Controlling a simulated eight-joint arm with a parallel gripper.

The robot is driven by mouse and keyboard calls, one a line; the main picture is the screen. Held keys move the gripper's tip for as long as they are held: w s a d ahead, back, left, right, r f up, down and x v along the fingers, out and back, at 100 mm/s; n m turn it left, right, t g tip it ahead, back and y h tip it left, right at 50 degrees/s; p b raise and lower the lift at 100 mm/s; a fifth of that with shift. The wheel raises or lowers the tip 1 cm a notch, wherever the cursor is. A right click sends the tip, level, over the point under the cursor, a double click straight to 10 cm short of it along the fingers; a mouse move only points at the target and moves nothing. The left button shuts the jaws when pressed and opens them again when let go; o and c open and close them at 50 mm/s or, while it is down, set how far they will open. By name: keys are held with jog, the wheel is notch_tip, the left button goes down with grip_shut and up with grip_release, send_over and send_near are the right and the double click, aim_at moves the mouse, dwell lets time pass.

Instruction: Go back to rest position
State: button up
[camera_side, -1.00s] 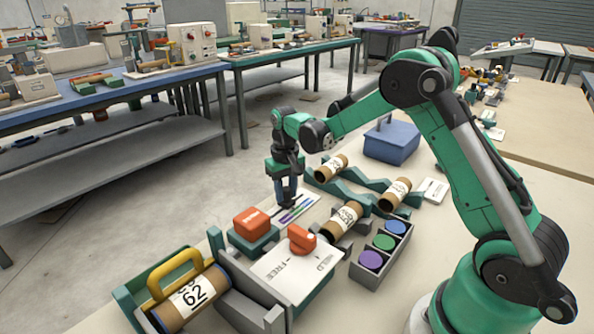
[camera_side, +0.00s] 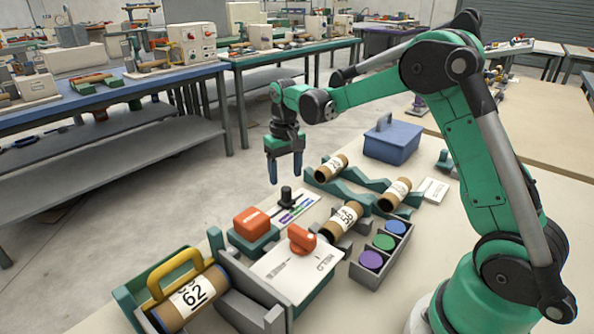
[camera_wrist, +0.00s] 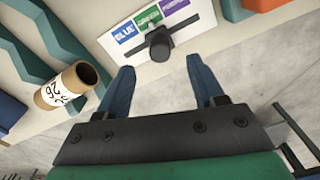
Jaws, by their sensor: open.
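My gripper (camera_side: 285,170) is open and empty. It hangs in the air above and behind the black selector knob (camera_side: 287,196). In the wrist view its two blue fingers (camera_wrist: 163,90) are spread wide, and the knob (camera_wrist: 159,46) shows beyond them, apart from both. The knob stands on a white card (camera_side: 295,212) with blue, green and purple labels.
A winder with a yellow handle (camera_side: 172,270) holds a tube marked 62 (camera_side: 190,297). Near it are an orange block (camera_side: 251,222), an orange knob (camera_side: 301,238), several tubes on teal racks, a tray of coloured discs (camera_side: 383,242) and a blue bin (camera_side: 391,140).

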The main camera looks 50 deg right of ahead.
jog(key=shift+r, duration=0.3)
jog(key=shift+r, duration=0.1)
jog(key=s+a+r+n+t, duration=0.1)
jog(key=s+a+r+t, duration=0.1)
jog(key=s+a, duration=0.1)
jog(key=s+a+r+n+t, duration=0.1)
jog(key=s+a+r+t, duration=0.1)
jog(key=s, duration=0.4)
jog(key=s+a+r+n+t, duration=0.1)
jog(key=s+a+r+t, duration=0.1)
jog(key=s+a+t, duration=0.1)
jog(key=shift+s+a+n, duration=0.3)
jog(key=shift+s+a, duration=0.45)
jog(key=shift+s, duration=0.05)
dwell(1.0)
